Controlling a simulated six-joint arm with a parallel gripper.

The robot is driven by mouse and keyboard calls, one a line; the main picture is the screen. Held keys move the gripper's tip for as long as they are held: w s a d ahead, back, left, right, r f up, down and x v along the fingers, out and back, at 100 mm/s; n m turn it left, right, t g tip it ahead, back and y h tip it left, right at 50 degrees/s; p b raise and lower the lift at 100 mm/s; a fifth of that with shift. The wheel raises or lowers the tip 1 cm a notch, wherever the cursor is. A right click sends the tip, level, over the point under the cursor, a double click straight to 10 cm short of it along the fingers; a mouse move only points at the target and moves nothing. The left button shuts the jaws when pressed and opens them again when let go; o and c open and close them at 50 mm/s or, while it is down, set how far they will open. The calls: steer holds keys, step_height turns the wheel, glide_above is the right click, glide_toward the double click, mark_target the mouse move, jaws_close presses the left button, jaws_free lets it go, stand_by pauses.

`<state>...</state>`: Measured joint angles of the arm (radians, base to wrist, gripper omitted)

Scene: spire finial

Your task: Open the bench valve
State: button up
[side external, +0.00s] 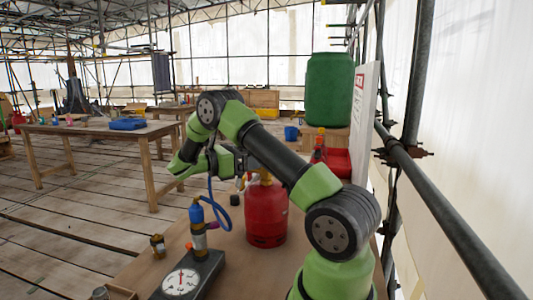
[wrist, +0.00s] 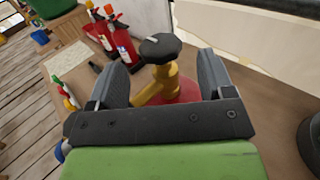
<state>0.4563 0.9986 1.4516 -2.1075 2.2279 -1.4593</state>
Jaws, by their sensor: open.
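A black valve knob (wrist: 160,47) tops a brass valve body (wrist: 158,86) on a red gas cylinder (wrist: 188,91) in the wrist view. My gripper (wrist: 162,62) is open, its two dark fingers to either side of the valve with gaps. No contact is visible. In the side view the cylinder (side external: 267,215) stands upright on the bench, its top partly hidden by my arm. My gripper (side external: 238,163) is beside its top there. I cannot tell whether the valve is open.
A blue hose (side external: 218,208) loops beside the cylinder. Red extinguishers (wrist: 120,38) and a green drum (side external: 330,88) stand behind. A brass part (side external: 157,245) sits near the bench's left edge. A scaffold rail (side external: 450,215) runs along the right.

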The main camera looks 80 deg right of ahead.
steer(key=x, duration=0.5)
steer(key=shift+s, duration=0.1)
steer(key=c, duration=0.9)
